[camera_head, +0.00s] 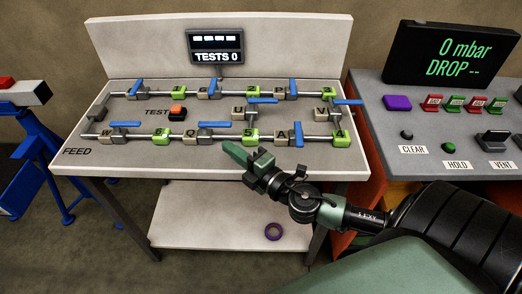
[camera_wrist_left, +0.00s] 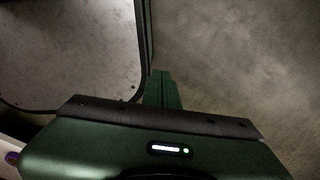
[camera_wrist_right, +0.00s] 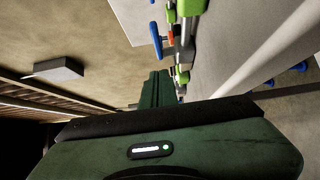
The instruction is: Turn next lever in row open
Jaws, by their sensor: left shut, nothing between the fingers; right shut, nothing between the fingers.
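The pipe rig lies on the pale table, with a far row and a near row of blue levers. In the far row, the left lever (camera_head: 139,85), middle lever (camera_head: 214,87) and right lever (camera_head: 292,87) point across the pipe. In the near row, the left lever (camera_head: 120,124) and middle lever (camera_head: 210,124) lie along the pipe; the right lever (camera_head: 298,134) points across it. My right gripper (camera_head: 228,147) is shut and empty at the table's front edge, apart from the levers. My left gripper (camera_wrist_left: 162,88) shows only in its wrist view, shut and empty.
Two more blue levers (camera_head: 262,100) (camera_head: 348,102) sit on the cross pipes. An orange TEST button (camera_head: 178,111) is inside the loop. A display (camera_head: 216,46) reads TESTS 0. The right console screen (camera_head: 452,55) reads 0 mbar.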

